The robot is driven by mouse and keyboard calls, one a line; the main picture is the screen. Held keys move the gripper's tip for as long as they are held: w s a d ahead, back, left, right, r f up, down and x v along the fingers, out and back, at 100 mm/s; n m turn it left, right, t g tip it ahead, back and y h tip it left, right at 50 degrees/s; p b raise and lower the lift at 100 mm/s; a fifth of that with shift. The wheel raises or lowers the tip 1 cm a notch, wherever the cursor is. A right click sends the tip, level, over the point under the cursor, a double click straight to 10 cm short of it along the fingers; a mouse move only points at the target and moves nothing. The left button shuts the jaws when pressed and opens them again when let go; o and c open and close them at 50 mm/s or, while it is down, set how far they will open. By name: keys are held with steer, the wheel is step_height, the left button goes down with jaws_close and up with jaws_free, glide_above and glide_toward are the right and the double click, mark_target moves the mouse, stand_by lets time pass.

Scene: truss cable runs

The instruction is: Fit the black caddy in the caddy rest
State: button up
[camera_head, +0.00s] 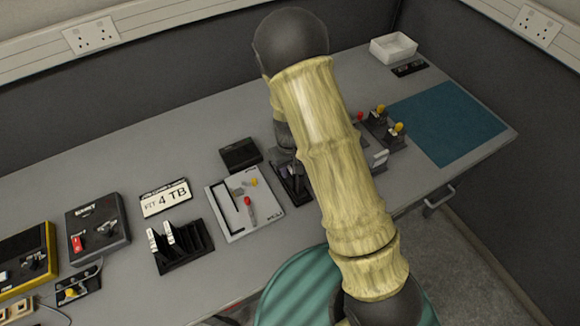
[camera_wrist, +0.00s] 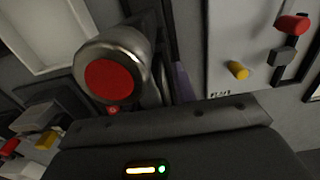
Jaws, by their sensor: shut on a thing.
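In the head view my arm crosses the middle and hides most of my gripper (camera_head: 284,136), a dark shape low over the bench. In the wrist view a dark grey body with an amber bar and a green light fills the bottom; the fingertips do not show clearly. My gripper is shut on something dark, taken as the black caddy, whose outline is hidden. A black holder (camera_head: 291,183) just below the gripper looks like the caddy rest, partly covered by my arm. I cannot tell whether the caddy touches it.
A white panel (camera_head: 232,222) with red and yellow levers stands just left; it also shows in the wrist view (camera_wrist: 222,70). Behind it is a black box (camera_head: 240,154). A slotted black rack (camera_head: 185,258) lies further left. Yellow-knobbed units (camera_head: 379,128) and a clear teal mat (camera_head: 450,125) are right.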

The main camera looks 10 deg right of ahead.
steer(key=shift+f, duration=0.35)
stand_by(0.4)
steer(key=o, duration=1.4)
steer(key=shift+o, duration=0.2)
steer(key=shift+r, duration=0.1)
steer(key=shift+r+p, duration=2.85)
steer(key=shift+r, duration=0.85)
